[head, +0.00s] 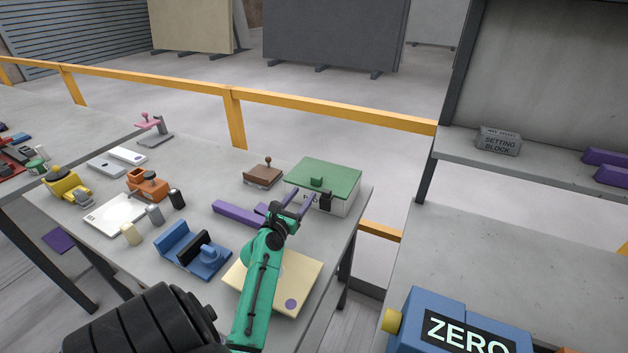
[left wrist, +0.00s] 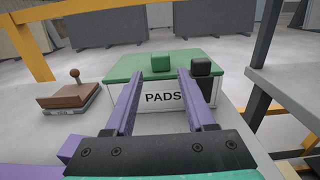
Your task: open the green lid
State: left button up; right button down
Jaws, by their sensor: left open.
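The green lid (head: 324,177) lies closed on a white box at the far right of the table, with a small green knob on top. In the left wrist view the green lid (left wrist: 190,72) sits ahead, above the box's front (left wrist: 150,97) marked PADS. A black latch-like block (left wrist: 202,77) stands at the box's front, right of the label. My left gripper (head: 299,200) is open and empty. Its two purple fingers (left wrist: 155,82) point at the box's front, below the green knob (left wrist: 161,62); contact cannot be told. My right gripper is not in view.
A brown block with a knob (head: 263,174) stands left of the box. A purple bar (head: 238,214), a blue fixture (head: 193,250) and a cream board (head: 297,270) lie nearer. A yellow rail (head: 330,112) runs behind the table.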

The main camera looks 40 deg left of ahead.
aim_at(315, 181)
pick_arm(q)
jog(key=x, duration=0.5)
jog(key=shift+d, duration=0.1)
jog(key=x, duration=0.3)
jog(key=shift+w+a+f, duration=0.1)
jog(key=shift+a+f, duration=0.1)
jog(key=shift+f, duration=0.15)
jog(key=shift+w, duration=0.2)
jog(key=shift+d+r, duration=0.1)
jog(key=shift+r, duration=0.1)
jog(key=shift+c, duration=0.6)
grip_shut()
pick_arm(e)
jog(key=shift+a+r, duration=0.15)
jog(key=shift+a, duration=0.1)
pick_arm(q)
jog(key=shift+f, duration=0.15)
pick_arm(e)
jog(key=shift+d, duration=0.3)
